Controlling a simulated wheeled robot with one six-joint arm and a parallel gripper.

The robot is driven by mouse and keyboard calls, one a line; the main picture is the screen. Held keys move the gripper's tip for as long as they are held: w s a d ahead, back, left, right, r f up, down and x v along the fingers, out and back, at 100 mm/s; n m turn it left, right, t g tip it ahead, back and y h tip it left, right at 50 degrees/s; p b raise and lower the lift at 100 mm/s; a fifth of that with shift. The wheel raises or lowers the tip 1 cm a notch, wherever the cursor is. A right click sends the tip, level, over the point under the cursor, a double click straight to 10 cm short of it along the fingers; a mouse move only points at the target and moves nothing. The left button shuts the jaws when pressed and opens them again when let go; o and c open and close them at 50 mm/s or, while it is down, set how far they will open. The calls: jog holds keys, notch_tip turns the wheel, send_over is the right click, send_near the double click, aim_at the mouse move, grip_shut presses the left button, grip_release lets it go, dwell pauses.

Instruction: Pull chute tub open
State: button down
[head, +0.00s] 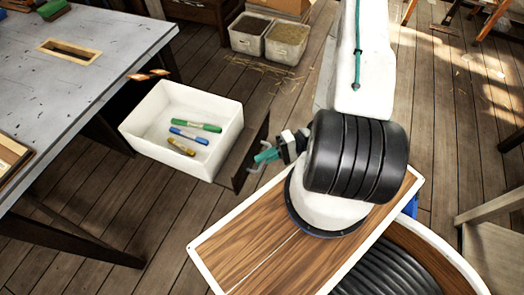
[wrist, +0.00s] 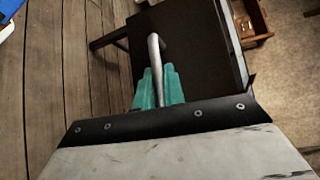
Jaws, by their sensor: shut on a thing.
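The chute tub (head: 165,152) is a white open box beside the grey-topped table in the head view, out past the table's edge. A green, a blue and a yellow marker-like object lie in it. Its dark front panel (head: 250,155) faces my arm and also fills the upper middle of the wrist view (wrist: 195,45). A curved grey handle (wrist: 154,50) stands out from that panel. My gripper (head: 266,156) has teal fingers, shut on the handle; in the wrist view the fingers (wrist: 157,80) lie on both sides of the bar. The far end of the tub is near the table's underside.
The grey table (head: 85,60) has a slot (head: 70,52) in its top and dark legs below. Two bins (head: 268,38) stand on the floor at the back. My wood-topped base is in the lower right. Plank floor (head: 145,210) is bare in front of the tub.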

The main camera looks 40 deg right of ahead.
jog(key=shift+s+d, duration=0.1)
jog(key=shift+d, duration=0.05)
jog(key=c, duration=1.8)
grip_release()
jog(key=shift+o, duration=0.2)
jog(key=v, duration=0.7)
jog(key=shift+s+d, duration=0.15)
jog(key=shift+d, duration=0.2)
